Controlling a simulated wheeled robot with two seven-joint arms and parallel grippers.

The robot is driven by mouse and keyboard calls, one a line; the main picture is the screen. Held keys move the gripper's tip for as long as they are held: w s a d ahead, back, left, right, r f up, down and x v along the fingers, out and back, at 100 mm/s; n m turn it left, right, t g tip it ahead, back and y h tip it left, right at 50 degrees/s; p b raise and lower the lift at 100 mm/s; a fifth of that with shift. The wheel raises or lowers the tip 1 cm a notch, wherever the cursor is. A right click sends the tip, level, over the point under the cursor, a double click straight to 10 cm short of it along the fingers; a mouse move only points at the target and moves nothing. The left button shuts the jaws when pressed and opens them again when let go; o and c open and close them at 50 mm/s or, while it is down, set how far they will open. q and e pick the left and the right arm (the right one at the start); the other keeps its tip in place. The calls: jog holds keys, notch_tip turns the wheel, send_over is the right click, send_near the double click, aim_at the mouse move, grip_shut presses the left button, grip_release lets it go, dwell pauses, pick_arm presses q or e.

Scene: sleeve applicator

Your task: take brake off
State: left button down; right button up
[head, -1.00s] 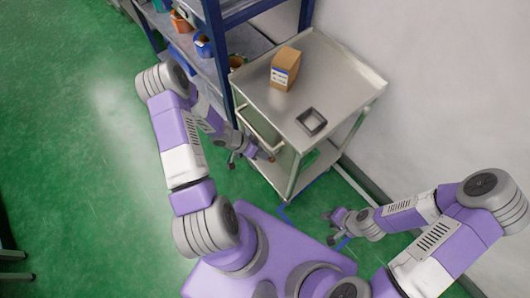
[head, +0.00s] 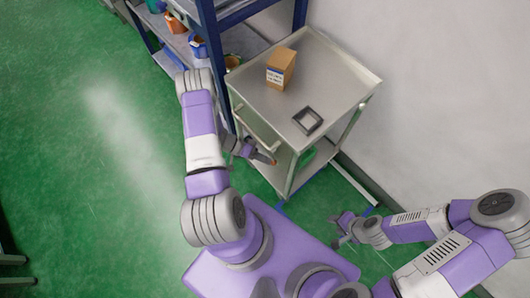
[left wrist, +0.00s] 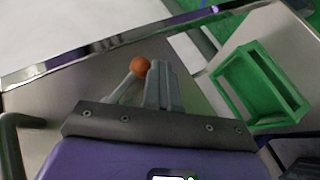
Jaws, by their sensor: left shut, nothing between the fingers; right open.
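The metal cart (head: 290,88) stands ahead of me with a handle bar (head: 256,128) on its near left side. A brake lever with an orange ball knob (head: 274,162) shows low at the cart's near side. In the left wrist view the orange knob (left wrist: 141,65) is just left of my closed fingers. My left gripper (head: 266,157) is shut and empty, close beside the knob; whether it touches the lever I cannot tell. In the left wrist view its fingertips (left wrist: 160,68) point over the lower shelf. My right gripper (head: 340,229) is open and empty, low at the right, away from the cart.
A cardboard box (head: 280,68) and a dark square tray (head: 307,121) rest on the cart top. A green bin (left wrist: 258,87) is on the lower shelf. A blue-framed shelf rack (head: 208,40) stands close behind my left arm.

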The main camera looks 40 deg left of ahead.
pick_arm(q)
jog(key=shift+s+d+r+n+h+b, duration=0.25)
jog(key=shift+d+n+h+b, duration=0.1)
jog(key=shift+d+h, duration=0.4)
jog(key=shift+s+d+r+n+h+b, duration=0.1)
jog(key=shift+d+r+n+h+b, duration=0.25)
jog(key=shift+d+h, duration=0.4)
jog(key=shift+s+d+r+n+h+b, duration=0.1)
jog(key=shift+s+d+n+h+b, duration=0.1)
jog(key=shift+d+h+b, duration=0.35)
jog(key=shift+d+r, duration=0.1)
jog(key=shift+d, duration=0.25)
dwell(0.4)
jog(key=s+a+f+b, duration=0.1)
jog(key=a+f, duration=0.1)
jog(key=a, duration=0.3)
jog(key=s+a+f+b, duration=0.1)
jog(key=s+a+f, duration=0.1)
jog(key=a, duration=0.3)
jog(key=shift+s+f, duration=0.25)
jog(key=shift+f, duration=0.45)
